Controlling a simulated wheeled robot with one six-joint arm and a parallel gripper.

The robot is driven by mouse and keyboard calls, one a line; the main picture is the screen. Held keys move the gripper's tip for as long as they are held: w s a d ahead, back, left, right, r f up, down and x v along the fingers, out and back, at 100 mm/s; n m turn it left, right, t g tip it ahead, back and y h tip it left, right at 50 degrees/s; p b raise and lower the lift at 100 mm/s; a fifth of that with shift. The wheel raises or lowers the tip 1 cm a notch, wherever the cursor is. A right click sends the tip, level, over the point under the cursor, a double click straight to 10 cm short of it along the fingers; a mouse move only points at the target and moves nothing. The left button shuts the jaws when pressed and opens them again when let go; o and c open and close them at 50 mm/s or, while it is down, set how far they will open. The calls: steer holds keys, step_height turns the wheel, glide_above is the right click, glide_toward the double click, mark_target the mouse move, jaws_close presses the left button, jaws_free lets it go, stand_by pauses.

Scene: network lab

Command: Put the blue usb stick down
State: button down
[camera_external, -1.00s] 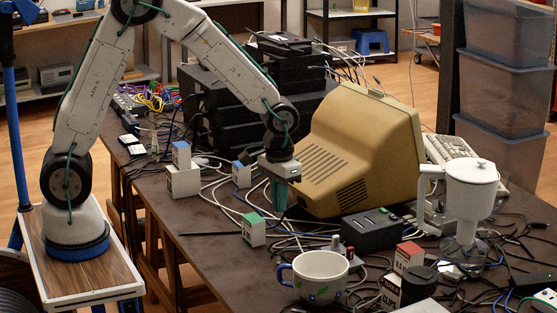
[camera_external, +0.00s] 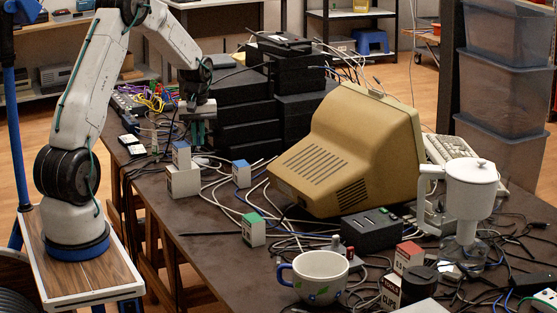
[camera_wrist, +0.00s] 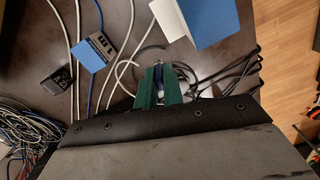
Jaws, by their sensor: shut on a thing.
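My gripper (camera_external: 198,137) is in the external view at the back left of the table, over the cables by the black stacked boxes. In the wrist view my gripper's green fingers (camera_wrist: 158,87) are shut on a small dark blue piece, the blue usb stick (camera_wrist: 158,74), of which only a little shows between them. The stick is too small to make out in the external view. Cables and tabletop show beyond the fingertips; I cannot tell the exact height above them.
A white box with a blue top (camera_external: 181,155) stands close in front of my gripper; a blue and white box (camera_external: 241,174) is farther right. Black stacked boxes (camera_external: 235,118) are to the right. Cables clutter the table (camera_external: 200,222). A beige monitor (camera_external: 350,150) fills its middle.

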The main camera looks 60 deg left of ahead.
steer(key=s+a+n, duration=0.4)
steer(key=s+a, duration=0.6)
steer(key=a, duration=0.3)
step_height(320, 180, down, 6)
steer(key=w+a, duration=0.3)
steer(key=w, duration=0.1)
steer(key=w+a, duration=0.3)
steer(key=w, duration=0.1)
steer(key=w+a+f, duration=0.1)
steer(key=w+a, duration=0.2)
steer(key=w, duration=0.2)
steer(key=shift+a, duration=0.2)
steer(key=shift+w+a+f, duration=0.1)
steer(key=shift+f, duration=1.7)
steer(key=shift+f, duration=0.2)
steer(key=c, duration=1.5)
jaws_free()
